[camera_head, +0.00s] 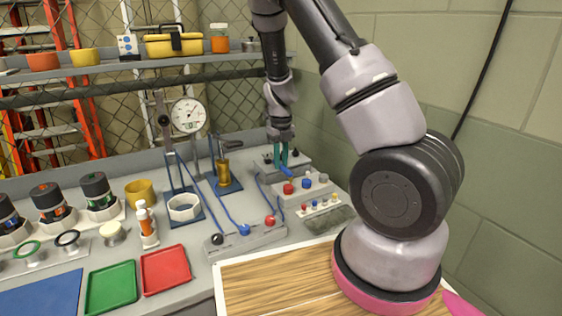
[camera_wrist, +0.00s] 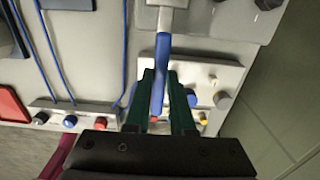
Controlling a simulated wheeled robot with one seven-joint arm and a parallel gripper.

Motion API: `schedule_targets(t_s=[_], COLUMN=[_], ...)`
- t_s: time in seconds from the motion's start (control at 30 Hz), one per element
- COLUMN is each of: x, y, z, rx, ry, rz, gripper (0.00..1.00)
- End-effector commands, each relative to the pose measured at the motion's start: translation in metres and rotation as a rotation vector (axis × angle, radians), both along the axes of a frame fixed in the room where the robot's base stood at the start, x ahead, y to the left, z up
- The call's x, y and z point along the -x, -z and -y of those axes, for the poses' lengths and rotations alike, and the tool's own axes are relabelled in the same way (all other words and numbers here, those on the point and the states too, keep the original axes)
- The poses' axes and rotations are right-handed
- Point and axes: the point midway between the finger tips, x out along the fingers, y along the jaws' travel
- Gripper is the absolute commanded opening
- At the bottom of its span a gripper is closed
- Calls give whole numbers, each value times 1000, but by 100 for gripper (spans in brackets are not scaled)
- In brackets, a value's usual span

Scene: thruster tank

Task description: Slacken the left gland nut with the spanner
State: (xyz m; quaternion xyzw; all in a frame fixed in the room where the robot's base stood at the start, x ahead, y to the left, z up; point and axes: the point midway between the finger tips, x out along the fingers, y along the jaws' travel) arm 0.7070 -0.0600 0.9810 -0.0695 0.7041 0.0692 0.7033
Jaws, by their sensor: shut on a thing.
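My gripper (camera_wrist: 162,78) is shut on the blue handle of the spanner (camera_wrist: 159,58). The handle lies between the two green fingers, and its grey metal end reaches up to the top edge of the wrist view. In the head view my gripper (camera_head: 279,156) is over the grey block at the back right, with the blue handle (camera_head: 286,170) showing below it. The grey block (camera_head: 303,161) carries small dark fittings on both sides of the gripper. Which one is the left gland nut, and whether the spanner's jaw touches it, I cannot tell.
A box with red, blue and grey knobs (camera_head: 318,191) stands just in front of the block. Another knob box (camera_head: 248,237) lies to its left, with blue hoses. A dial gauge (camera_head: 188,116) stands further left. The block wall (camera_head: 330,120) is close on the right.

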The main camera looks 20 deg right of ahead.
Motion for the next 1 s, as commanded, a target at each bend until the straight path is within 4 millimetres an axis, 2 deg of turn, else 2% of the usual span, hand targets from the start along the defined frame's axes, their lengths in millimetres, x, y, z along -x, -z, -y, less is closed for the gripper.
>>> schedule_targets(t_s=[1.0], x=[0], y=[7], z=[0], rx=[0], ry=[0], rz=[0], gripper=[0])
